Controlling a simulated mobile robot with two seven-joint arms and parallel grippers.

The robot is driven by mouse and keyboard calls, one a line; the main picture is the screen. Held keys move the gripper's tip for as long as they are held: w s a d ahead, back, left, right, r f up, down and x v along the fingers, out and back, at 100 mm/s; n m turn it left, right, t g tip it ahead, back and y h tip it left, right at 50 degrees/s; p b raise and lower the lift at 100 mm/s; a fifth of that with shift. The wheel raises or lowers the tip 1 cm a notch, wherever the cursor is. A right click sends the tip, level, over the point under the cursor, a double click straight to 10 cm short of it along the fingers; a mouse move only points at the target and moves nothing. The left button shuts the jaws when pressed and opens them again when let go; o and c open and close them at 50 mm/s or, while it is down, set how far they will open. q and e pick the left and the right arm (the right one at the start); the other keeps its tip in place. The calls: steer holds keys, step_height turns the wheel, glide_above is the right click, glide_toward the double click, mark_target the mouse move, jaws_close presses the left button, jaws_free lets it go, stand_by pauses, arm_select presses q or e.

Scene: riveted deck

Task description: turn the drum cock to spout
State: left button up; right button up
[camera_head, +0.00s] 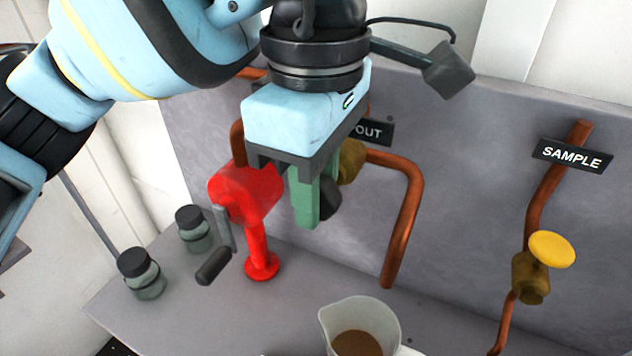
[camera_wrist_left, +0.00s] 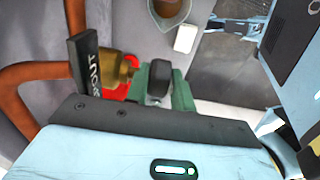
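The drum cock is a brass valve (camera_head: 351,160) on a copper pipe, under a dark sign of which "OUT" shows. Its brass body also shows in the left wrist view (camera_wrist_left: 118,70), beside the sign. A dark rounded handle (camera_head: 329,201) sits at the cock's near side. My left gripper (camera_head: 316,205) reaches down from above, with green fingers on either side of this handle. In the left wrist view the handle (camera_wrist_left: 158,82) fills the gap between the fingers, and they look shut on it. The fingers partly hide the handle.
A red hand pump (camera_head: 247,193) with a crank stands left of the gripper. Two jars (camera_head: 140,275) are further left. A jug (camera_head: 330,321) of brown liquid stands in front. At right are a SAMPLE sign (camera_head: 573,156) and a yellow-knobbed valve (camera_head: 551,250).

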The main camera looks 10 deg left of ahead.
arm_select(q)
steer(key=c, duration=0.4)
steer(key=shift+c, duration=0.2)
arm_select(e)
steer(key=shift+s, duration=0.2)
steer(key=shift+f, duration=0.1)
arm_select(q)
steer(key=h, duration=0.2)
steer(key=g+h+b, duration=0.1)
steer(key=shift+w+a+f+h+b, duration=0.1)
steer(key=shift+a+f+h+b, duration=0.1)
steer(key=shift+h+b, duration=0.15)
steer(key=shift+g+h+b, duration=0.3)
steer(key=shift+h, duration=0.45)
steer(key=shift+a+g+h+b, duration=0.1)
steer(key=shift+g+h+b, duration=0.25)
steer(key=shift+h, duration=0.25)
arm_select(e)
steer(key=shift+s+a+f+g, duration=0.15)
steer(key=shift+s+f, duration=0.1)
steer(key=shift+f, duration=0.45)
steer(key=shift+s+d+f+g, duration=0.1)
steer(key=shift+s+f+g, duration=0.1)
steer(key=shift+f, duration=0.45)
arm_select(q)
steer(key=shift+r, duration=0.1)
arm_select(e)
steer(key=shift+f, duration=0.1)
